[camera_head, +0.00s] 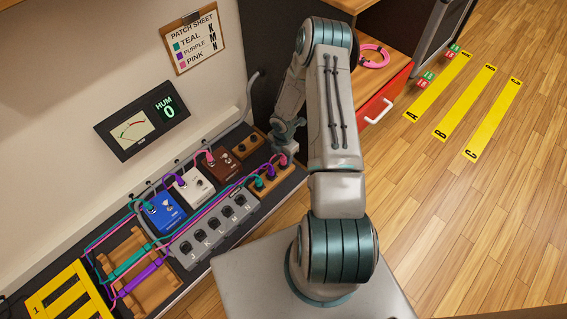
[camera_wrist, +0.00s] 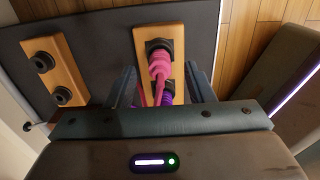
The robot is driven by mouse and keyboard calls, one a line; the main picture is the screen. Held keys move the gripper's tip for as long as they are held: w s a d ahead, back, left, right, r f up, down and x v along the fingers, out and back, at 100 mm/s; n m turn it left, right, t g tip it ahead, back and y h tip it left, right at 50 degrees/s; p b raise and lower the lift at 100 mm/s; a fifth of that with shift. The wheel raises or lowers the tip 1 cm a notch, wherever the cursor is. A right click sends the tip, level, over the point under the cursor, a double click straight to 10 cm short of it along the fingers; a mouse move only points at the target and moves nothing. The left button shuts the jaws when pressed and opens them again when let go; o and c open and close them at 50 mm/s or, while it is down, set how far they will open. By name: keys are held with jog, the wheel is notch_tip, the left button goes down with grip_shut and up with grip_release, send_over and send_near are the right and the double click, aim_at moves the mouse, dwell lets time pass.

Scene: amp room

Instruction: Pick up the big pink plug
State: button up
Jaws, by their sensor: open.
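The big pink plug (camera_wrist: 158,62) sits in the top socket of a wooden block in the wrist view, with its pink cable running down. In the head view the pink plug (camera_head: 283,160) is at the right end of the wooden block (camera_head: 259,188). My gripper (camera_wrist: 161,70) is open, with one finger on each side of the plug and gaps showing between. It also shows in the head view (camera_head: 287,143), just above the plug. A purple plug (camera_wrist: 168,98) sits below it, partly hidden by my gripper.
A second wooden block (camera_wrist: 55,68) with two black sockets stands to the left in the wrist view. In the head view, blue (camera_head: 163,213), white (camera_head: 196,187) and brown (camera_head: 222,164) pedals and a grey switch box (camera_head: 212,230) stand close by, with cables across.

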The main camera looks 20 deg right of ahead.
notch_tip(320, 180, down, 2)
jog(key=shift+f, duration=0.2)
grip_shut()
jog(key=shift+r, duration=0.15)
